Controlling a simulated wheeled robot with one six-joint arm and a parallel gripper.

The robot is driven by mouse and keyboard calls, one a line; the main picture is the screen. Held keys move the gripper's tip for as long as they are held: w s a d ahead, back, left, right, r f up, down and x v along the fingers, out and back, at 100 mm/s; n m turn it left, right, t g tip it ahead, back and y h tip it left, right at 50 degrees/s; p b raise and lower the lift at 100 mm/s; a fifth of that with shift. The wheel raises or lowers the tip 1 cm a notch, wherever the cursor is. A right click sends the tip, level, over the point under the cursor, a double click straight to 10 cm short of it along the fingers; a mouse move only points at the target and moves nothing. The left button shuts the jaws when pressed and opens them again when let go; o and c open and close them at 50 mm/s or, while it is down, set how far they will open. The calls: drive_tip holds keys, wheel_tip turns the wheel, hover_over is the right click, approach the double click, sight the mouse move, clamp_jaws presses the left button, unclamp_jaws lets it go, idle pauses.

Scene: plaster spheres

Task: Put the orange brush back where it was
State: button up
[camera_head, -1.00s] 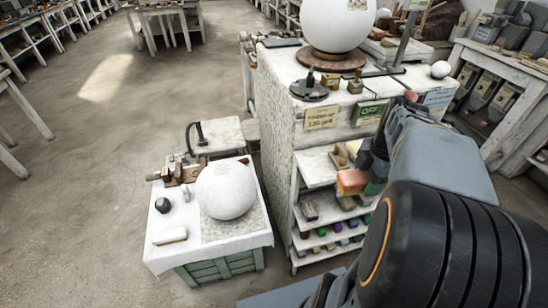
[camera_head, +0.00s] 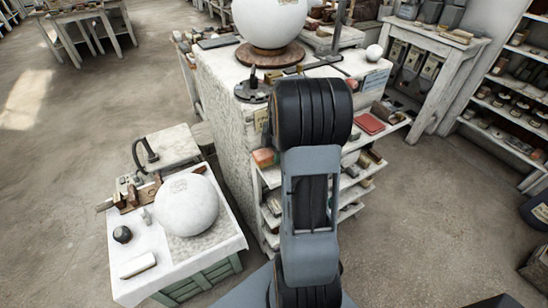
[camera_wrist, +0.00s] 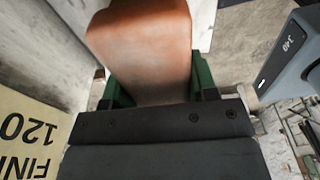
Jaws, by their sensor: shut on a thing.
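The orange brush (camera_wrist: 140,45) fills the upper middle of the wrist view, a blurred orange block with a pale, worn face. My gripper (camera_wrist: 156,85) is shut on it, with a green finger on each side. In the head view the brush (camera_head: 263,157) shows just left of my arm, by the upper left corner of the shelf unit (camera_head: 270,178). My arm hides the gripper and much of the shelves there. I cannot tell whether the brush touches a shelf.
A yellow label (camera_wrist: 28,135) reading "120" is close at the lower left of the wrist view. A large white sphere (camera_head: 269,20) stands on the unit's top. A smaller sphere (camera_head: 187,206) sits on the low cloth-covered table (camera_head: 125,248). A reddish book (camera_head: 369,123) lies right of my arm.

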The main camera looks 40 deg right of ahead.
drive_tip(key=shift+w+d+f, duration=0.1)
drive_tip(key=shift+w+f, duration=0.25)
drive_tip(key=shift+f, duration=1.6)
drive_tip(key=shift+f, duration=0.15)
drive_tip(key=o, duration=1)
